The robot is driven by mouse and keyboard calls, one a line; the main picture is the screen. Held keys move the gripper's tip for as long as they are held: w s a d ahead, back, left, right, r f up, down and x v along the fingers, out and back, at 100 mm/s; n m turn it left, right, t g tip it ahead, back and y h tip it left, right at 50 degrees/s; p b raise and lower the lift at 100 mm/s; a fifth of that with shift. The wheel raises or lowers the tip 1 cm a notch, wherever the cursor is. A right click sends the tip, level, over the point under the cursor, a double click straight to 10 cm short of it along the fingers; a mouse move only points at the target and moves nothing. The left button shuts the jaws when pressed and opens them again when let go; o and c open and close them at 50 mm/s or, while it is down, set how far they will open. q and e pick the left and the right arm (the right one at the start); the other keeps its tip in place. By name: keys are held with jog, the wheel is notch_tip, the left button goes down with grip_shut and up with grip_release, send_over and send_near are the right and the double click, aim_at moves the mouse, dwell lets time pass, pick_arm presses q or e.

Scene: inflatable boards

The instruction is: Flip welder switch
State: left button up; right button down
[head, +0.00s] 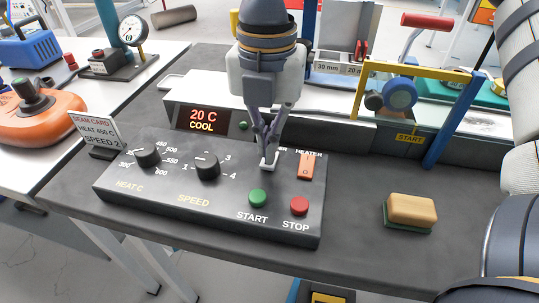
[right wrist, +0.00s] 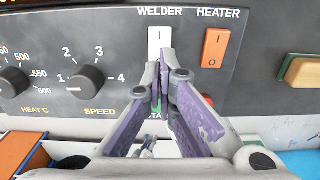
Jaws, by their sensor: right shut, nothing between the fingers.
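The white welder switch (head: 269,164) is on the dark sloped control panel (head: 225,217). It also shows in the right wrist view (right wrist: 160,38), with an "I" mark on its upper half and the label WELDER above it. Its lower part is hidden behind the fingers. My right gripper (head: 268,152) is shut and empty, pointing down at the switch. In the right wrist view its fingertips (right wrist: 163,72) overlap the switch's lower end; I cannot tell whether they touch it. My left gripper is not in view.
The orange heater switch (head: 305,166) sits just right of the welder switch. Green START (head: 258,196) and red STOP (head: 299,205) buttons are below. Two black knobs (head: 207,166) are left. The display (head: 203,120) reads 20 C COOL. A sponge-like block (head: 411,210) lies right.

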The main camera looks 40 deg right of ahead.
jog(key=shift+f, duration=1.2)
dwell(0.6)
notch_tip(320, 180, up, 5)
jog(key=p, duration=0.4)
jog(key=shift+r+p, duration=0.5)
jog(key=shift+r, duration=0.65)
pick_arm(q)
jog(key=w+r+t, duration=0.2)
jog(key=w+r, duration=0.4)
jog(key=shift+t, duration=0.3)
